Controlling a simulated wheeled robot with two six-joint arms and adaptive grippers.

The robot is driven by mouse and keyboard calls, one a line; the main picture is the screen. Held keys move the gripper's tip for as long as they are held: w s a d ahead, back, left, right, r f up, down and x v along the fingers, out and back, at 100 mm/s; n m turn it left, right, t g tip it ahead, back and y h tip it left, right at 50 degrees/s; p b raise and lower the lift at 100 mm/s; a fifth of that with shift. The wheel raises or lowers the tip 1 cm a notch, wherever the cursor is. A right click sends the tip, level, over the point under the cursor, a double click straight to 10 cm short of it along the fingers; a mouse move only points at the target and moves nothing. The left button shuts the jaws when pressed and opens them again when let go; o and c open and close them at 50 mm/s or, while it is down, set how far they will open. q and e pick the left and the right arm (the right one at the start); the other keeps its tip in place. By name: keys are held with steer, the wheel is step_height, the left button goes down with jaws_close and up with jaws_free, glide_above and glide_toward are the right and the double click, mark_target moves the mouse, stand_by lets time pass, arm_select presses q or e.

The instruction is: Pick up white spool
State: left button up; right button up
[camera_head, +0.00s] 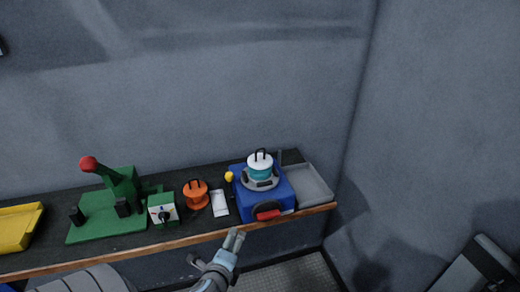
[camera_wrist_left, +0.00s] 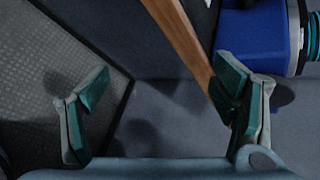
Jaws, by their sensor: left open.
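The white spool (camera_head: 260,160) has a white top, a teal band and a black handle. It sits upright on the grey round plate of a blue machine (camera_head: 285,195) near the right end of the shelf. My left gripper (camera_head: 235,238) is below and in front of the shelf's front edge, apart from the spool. In the left wrist view its fingers (camera_wrist_left: 165,115) are wide apart with nothing between them. The blue machine also shows there at the top right (camera_wrist_left: 250,30). My right gripper is not in view.
The shelf's wooden front edge (camera_head: 150,242) lies close to my left gripper. An orange spool (camera_head: 196,196), a white box (camera_head: 219,203), a green press (camera_head: 108,215) and a yellow tray (camera_head: 17,228) stand to the left. A grey tray (camera_head: 308,184) stands right of the machine, near the wall.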

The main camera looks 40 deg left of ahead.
arm_select(q)
steer(key=w+a+r+m+t+y, duration=0.1)
steer(key=w+r+m+t, duration=0.2)
steer(key=r+m, duration=0.5)
steer(key=m+t, duration=0.4)
steer(key=m, duration=0.4)
glide_toward(260, 162)
steer(key=shift+h, duration=0.4)
steer(key=x, duration=0.3)
steer(key=f+x, duration=0.1)
steer(key=x, duration=0.1)
steer(key=shift+w+a, duration=0.15)
steer(key=shift+a, duration=0.25)
steer(key=x, duration=0.5)
steer(key=shift+w+f, duration=0.15)
steer(key=shift+w, duration=0.1)
steer(key=shift+s, duration=0.1)
steer(key=c, duration=1.2)
